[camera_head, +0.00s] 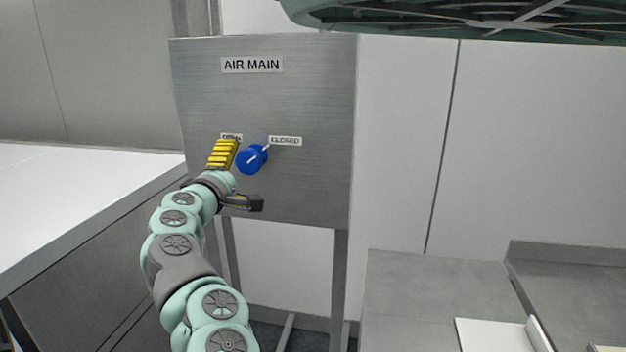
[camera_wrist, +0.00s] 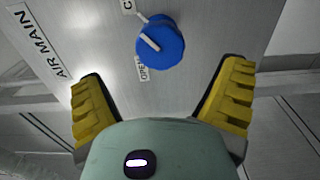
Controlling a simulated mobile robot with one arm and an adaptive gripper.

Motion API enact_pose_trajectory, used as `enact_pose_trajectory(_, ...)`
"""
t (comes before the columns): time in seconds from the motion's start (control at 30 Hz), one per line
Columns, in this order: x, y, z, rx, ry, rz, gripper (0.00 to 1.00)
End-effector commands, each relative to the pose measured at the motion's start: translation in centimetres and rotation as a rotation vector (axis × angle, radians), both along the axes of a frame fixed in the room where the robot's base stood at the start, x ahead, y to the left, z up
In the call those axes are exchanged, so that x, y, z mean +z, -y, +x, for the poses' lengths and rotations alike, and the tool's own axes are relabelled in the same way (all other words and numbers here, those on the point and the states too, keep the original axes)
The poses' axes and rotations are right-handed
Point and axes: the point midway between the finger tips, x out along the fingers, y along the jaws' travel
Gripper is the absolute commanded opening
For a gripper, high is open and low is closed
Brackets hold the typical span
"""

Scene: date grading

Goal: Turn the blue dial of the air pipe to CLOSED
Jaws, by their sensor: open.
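The blue dial (camera_head: 252,158) sits on the metal AIR MAIN panel (camera_head: 300,85). Its white line slants up and right toward the CLOSED label (camera_head: 285,141), roughly in line with a pale mark beside that label. The OPEN label (camera_head: 231,137) is partly hidden by a yellow finger. My gripper (camera_head: 245,172) is open and empty, its fingers apart in front of the panel. In the wrist view, the dial (camera_wrist: 160,42) shows beyond my gripper (camera_wrist: 165,70), clear of both fingertips. There its white line points up and left, roughly parallel to the mark near the CLOSED label.
A white-topped counter (camera_head: 80,205) stands left of the panel. A grey bench (camera_head: 430,290) with a white tray (camera_head: 492,334) is at the lower right. A dark green ribbed object (camera_head: 470,22) hangs at the top right. The panel's right side is clear.

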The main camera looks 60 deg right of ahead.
Motion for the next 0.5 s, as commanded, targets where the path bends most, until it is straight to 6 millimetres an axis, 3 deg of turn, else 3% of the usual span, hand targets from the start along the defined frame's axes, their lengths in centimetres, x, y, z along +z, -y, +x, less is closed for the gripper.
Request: enact_pose_trajectory(0.5,-0.1,-3.6,-1.7,-0.003,0.001,0.001,0.93)
